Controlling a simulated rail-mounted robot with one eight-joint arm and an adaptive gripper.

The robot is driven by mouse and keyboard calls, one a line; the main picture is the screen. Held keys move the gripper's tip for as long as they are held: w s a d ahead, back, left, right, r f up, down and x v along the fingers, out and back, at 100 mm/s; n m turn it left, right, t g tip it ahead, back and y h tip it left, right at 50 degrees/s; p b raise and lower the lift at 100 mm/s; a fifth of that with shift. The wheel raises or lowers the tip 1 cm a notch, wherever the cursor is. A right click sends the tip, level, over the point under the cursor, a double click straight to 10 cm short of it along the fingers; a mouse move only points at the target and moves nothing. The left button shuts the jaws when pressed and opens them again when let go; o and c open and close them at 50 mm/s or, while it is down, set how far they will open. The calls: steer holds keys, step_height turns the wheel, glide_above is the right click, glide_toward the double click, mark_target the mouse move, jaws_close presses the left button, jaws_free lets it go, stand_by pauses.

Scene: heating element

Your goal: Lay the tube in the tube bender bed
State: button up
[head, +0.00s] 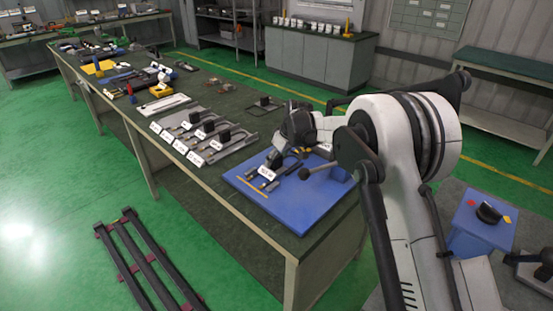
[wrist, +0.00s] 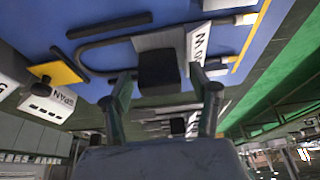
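A blue board (head: 308,208) lies on the near right end of the long table. A grey U-shaped tube (wrist: 88,50) shows on the board in the wrist view, beside a dark block (wrist: 158,72) with a white label (wrist: 198,45). My gripper (wrist: 160,100) has its two fingers apart, one on each side of the dark block, with gaps visible. In the head view my gripper (head: 285,155) hangs low over the board's back part and hides some of it. I cannot tell which part is the bender bed.
A thin yellow strip (head: 252,187) lies near the board's left edge. A black ball-ended lever (head: 304,174) stands out beside my gripper. Labelled element pieces (head: 200,135) lie in rows farther left on the table. The board's front right part is clear. A blue stand (head: 480,222) is at right.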

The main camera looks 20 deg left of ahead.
steer(key=shift+r, duration=0.1)
steer(key=shift+r, duration=0.2)
steer(key=v, duration=1.1)
steer(key=shift+d+r, duration=0.25)
steer(key=shift+r, duration=0.05)
steer(key=shift+s+d, duration=0.1)
steer(key=s+d+r+m+t, duration=0.1)
steer(key=s+d+r+m, duration=0.1)
steer(key=s+d+r, duration=0.5)
steer(key=s+d+r+m+t+h, duration=0.1)
steer(key=s+d+r+m, duration=0.15)
steer(key=d, duration=0.85)
steer(key=s+d+r+m+t, duration=0.1)
steer(key=s+d+r+m, duration=0.1)
steer(key=s+d+r, duration=0.5)
steer(key=s+d+f+m+t+h, duration=0.1)
steer(key=s+d+f+m, duration=0.2)
steer(key=s+d, duration=0.6)
steer(key=s+d+f+m+t+h, duration=0.1)
steer(key=s+d+f, duration=0.4)
steer(key=s+d, duration=0.5)
steer(key=s+m+h, duration=0.1)
steer(key=s+m, duration=0.1)
steer(key=s, duration=0.3)
steer(key=shift+s+d+f+m, duration=0.15)
steer(key=shift+d+f+m, duration=0.05)
steer(key=shift+f+m, duration=0.2)
